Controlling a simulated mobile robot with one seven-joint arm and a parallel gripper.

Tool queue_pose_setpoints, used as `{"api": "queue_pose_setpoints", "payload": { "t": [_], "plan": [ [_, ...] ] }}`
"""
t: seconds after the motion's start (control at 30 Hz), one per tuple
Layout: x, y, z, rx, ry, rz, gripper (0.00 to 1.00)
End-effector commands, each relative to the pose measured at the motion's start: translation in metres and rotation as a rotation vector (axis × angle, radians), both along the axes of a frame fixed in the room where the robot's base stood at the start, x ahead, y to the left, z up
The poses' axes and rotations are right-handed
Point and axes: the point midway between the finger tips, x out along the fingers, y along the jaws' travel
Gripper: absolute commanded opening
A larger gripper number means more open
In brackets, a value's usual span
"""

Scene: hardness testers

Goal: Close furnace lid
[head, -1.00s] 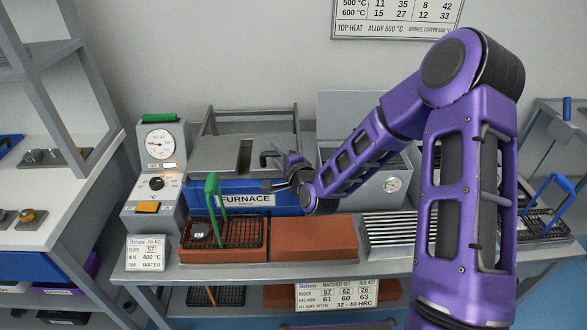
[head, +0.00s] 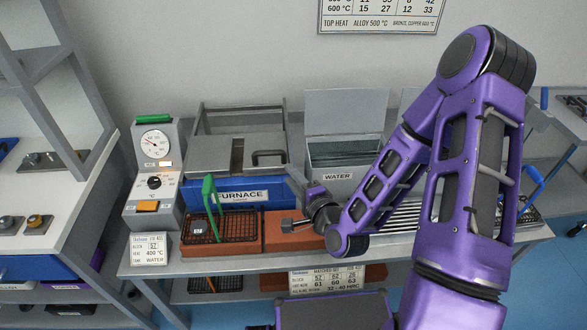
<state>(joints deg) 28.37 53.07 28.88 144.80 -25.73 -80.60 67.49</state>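The blue furnace (head: 240,196) stands at the back of the bench. Its flat grey lid (head: 209,155) lies level on top, with a dark strip across it and a dark handle (head: 270,153) at its right. My gripper (head: 290,224) is in front of the furnace's right side, apart from the handle and over the brick-red blocks. It points left, and I see nothing held in it. Its fingers are too small and dark to tell whether they are open.
A green-handled wire basket (head: 222,227) stands in front of the furnace. The control box (head: 155,180) is at its left. The water tank (head: 340,160), its lid raised, is at its right, partly behind my arm. A metal frame (head: 240,108) rises behind the furnace lid.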

Motion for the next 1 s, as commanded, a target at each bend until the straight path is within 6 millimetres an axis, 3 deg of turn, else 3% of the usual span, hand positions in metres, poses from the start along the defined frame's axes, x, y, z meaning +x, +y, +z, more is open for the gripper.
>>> {"api": "queue_pose_setpoints", "payload": {
  "t": [0.3, 0.87, 1.0],
  "plan": [
    [-0.010, -0.002, 0.002, 0.000, 0.003, -0.001, 0.35],
    [-0.011, -0.002, 0.000, -0.003, 0.002, 0.000, 0.35],
    [-0.009, -0.001, -0.011, -0.066, 0.019, 0.041, 0.35]
  ]
}}
